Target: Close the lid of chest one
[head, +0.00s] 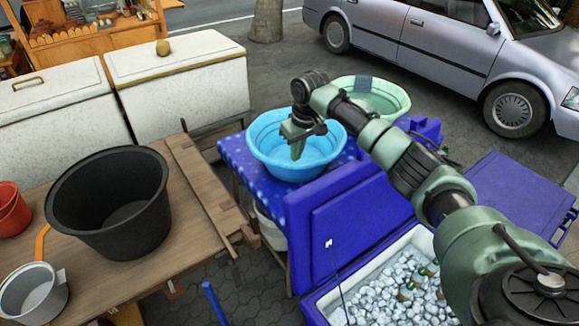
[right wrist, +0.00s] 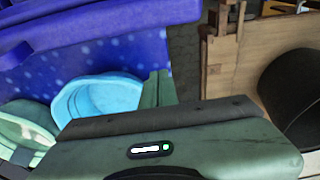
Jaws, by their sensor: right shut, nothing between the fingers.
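An open blue chest (head: 318,306) stands at the lower right in the head view, with ice and several bottles inside. Its blue lid (head: 352,226) is raised, leaning up at the chest's back side. No label shows which chest is chest one. My right gripper (head: 297,150) is shut and empty, pointing down above the light blue basin, beyond the raised lid and apart from it. In the right wrist view the gripper's fingers (right wrist: 158,88) show partly, and a blue panel (right wrist: 100,22), seemingly the lid, crosses the top. My left gripper is not in view.
The light blue basin (head: 266,150) and a green basin (head: 378,92) stand on a blue dotted cloth (head: 234,160). A wooden table (head: 190,192) holds a black bucket (head: 120,235). Two white chests (head: 180,85) are closed behind. Another blue lid (head: 515,190) lies at the right.

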